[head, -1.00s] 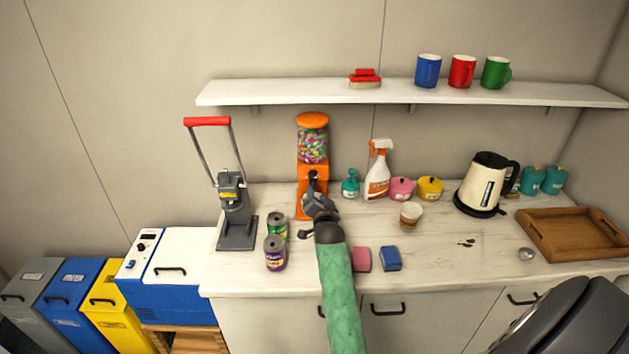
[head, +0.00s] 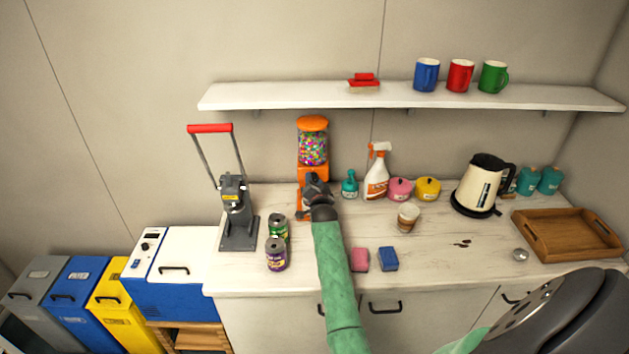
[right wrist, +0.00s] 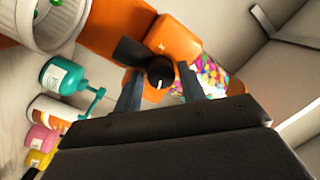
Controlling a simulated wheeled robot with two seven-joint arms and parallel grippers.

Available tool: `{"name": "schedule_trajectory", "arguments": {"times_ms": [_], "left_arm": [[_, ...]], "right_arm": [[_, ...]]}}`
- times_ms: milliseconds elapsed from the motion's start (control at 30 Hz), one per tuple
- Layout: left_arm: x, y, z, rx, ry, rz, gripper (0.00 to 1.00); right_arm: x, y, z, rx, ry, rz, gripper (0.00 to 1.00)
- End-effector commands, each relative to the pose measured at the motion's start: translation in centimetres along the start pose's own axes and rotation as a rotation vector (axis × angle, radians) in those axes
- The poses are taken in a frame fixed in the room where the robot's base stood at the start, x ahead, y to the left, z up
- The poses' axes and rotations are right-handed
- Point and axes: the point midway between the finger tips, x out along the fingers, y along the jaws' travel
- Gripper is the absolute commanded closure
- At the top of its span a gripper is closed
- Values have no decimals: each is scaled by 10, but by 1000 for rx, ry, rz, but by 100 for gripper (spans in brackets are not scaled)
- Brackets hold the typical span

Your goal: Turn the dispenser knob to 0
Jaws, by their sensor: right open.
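The orange candy dispenser (head: 313,171) stands on the counter against the wall, with a clear globe of colourful candies under an orange lid. My right gripper (head: 314,180) is at its front and hides the knob in the head view. In the right wrist view the dispenser's black round knob (right wrist: 160,71) with a small white mark shows on the orange body. The two fingers of my right gripper (right wrist: 159,90) are open, one on each side of the knob. I cannot tell whether they touch it. My left gripper is not in view.
Two cans (head: 276,254) stand left of my right forearm. A teal bottle (head: 349,186), a spray bottle (head: 377,175) and a cup (head: 408,216) stand to the right. Pink (head: 360,259) and blue (head: 388,258) sponges lie close beside the forearm. A lever press (head: 238,215) stands left.

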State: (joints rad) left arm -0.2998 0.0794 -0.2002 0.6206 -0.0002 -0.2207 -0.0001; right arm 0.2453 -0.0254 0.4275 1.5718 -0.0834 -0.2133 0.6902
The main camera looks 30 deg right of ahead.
Motion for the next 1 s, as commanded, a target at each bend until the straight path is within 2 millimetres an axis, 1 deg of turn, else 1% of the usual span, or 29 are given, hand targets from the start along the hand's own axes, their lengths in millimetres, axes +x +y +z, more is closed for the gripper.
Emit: {"name": "schedule_trajectory", "arguments": {"times_ms": [167,300,333,667,867,1000], "left_arm": [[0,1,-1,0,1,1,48],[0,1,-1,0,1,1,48],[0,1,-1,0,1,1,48],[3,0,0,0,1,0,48],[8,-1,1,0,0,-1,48],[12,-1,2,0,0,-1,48]], "right_arm": [[0,0,0,0,0,0,59],[0,0,0,0,0,0,87],[0,0,0,0,0,0,91],[0,0,1,-39,-4,4,91],[0,0,1,-146,-13,11,91],[0,0,0,-261,-23,21,91]]}}
